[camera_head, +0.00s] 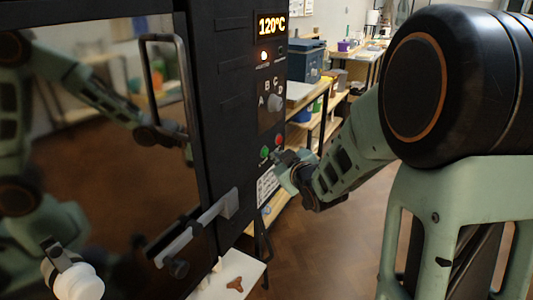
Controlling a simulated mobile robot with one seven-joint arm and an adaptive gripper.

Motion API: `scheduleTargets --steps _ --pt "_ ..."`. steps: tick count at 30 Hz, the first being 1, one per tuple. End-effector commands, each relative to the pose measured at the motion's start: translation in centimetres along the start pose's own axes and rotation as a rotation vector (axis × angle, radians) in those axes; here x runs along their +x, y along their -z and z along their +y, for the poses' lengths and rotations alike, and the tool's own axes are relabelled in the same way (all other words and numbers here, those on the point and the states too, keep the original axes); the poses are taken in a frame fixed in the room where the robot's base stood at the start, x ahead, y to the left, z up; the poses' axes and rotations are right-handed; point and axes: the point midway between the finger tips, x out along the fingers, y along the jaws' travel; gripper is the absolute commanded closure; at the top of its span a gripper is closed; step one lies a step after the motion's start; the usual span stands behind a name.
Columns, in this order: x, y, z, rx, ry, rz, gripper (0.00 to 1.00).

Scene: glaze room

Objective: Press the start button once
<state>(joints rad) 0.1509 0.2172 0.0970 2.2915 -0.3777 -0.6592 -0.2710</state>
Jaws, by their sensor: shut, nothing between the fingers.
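A dark kiln or oven front fills the left half of the head view, with a narrow control panel (270,120) on its right side. A green button (265,153) sits low on the panel, with a red button (278,140) just above and to its right. Labels beside them are too small to read. My gripper (279,157) is shut and empty. Its tips are close to the panel, just right of the green button and below the red one. I cannot tell whether the tips touch the panel.
The display (271,25) reads 120°C above a glowing orange lamp (264,56) and a selector knob (274,102) marked with letters. A door handle (168,90) and latch lever (200,225) stick out at left. Shelves (318,125) stand behind; floor at right is clear.

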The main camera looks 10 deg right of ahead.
Motion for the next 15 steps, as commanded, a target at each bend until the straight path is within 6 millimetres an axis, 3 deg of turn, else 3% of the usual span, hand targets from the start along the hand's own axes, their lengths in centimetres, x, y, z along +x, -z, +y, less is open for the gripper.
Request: scheduleTargets --steps 15 --pt "-2.7 -1.9 2.1 0.001 -0.003 -0.003 1.0"
